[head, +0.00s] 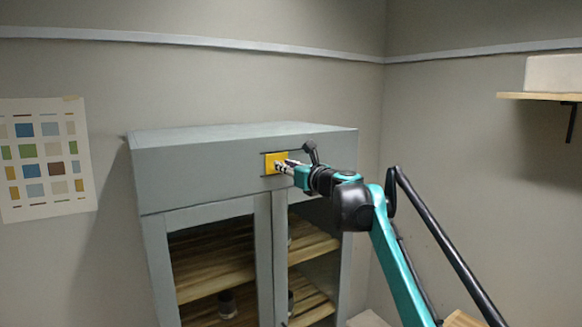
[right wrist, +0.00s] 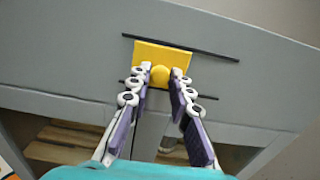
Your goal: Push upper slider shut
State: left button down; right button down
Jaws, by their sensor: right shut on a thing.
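The upper slider is a yellow plate (head: 270,161) on the front of the grey cabinet's top panel. In the right wrist view the yellow plate (right wrist: 150,54) has a round yellow knob (right wrist: 160,75) at its lower edge. My right gripper (head: 280,166) reaches it from the right in the head view. In the right wrist view its two fingertips (right wrist: 161,71) are on either side of the knob, shut on it. Dark rails (right wrist: 215,51) run above and below the plate and extend further to the right of it. My left gripper is not in view.
The grey cabinet (head: 200,178) has open-looking door frames below with wooden shelves (head: 215,275) and dark jars (head: 227,302) inside. A colour chart (head: 45,160) hangs on the left wall. A wall shelf (head: 540,97) with a white block is at the upper right.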

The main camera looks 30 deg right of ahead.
jog(key=c, duration=1.4)
grip_release()
jog(key=shift+a, duration=0.35)
jog(key=s, duration=1.2)
jog(key=shift+d, duration=0.45)
